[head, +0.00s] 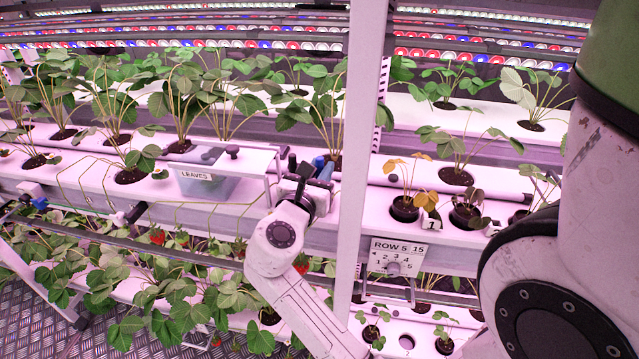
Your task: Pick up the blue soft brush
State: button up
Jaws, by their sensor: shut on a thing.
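The blue soft brush (326,171) shows as a small blue piece at the middle of the rack, just left of the white upright post. My gripper (312,176) is shut on it, beside the right end of a small white stand. The dark gripper body hides much of the brush, and its bristles cannot be made out. I cannot tell whether the brush is clear of the surface below.
A clear bin labelled LEAVES (205,186) sits left of my gripper, by the white stand (252,160). The white post (362,150) rises close on the right. Strawberry plants (180,95) crowd behind. A ROW 5 sign (398,255) hangs at right.

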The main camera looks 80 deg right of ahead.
jog(key=shift+r, duration=0.1)
grip_shut()
notch_tip(320, 180, up, 18)
jog(key=p, duration=0.2)
dwell(1.2)
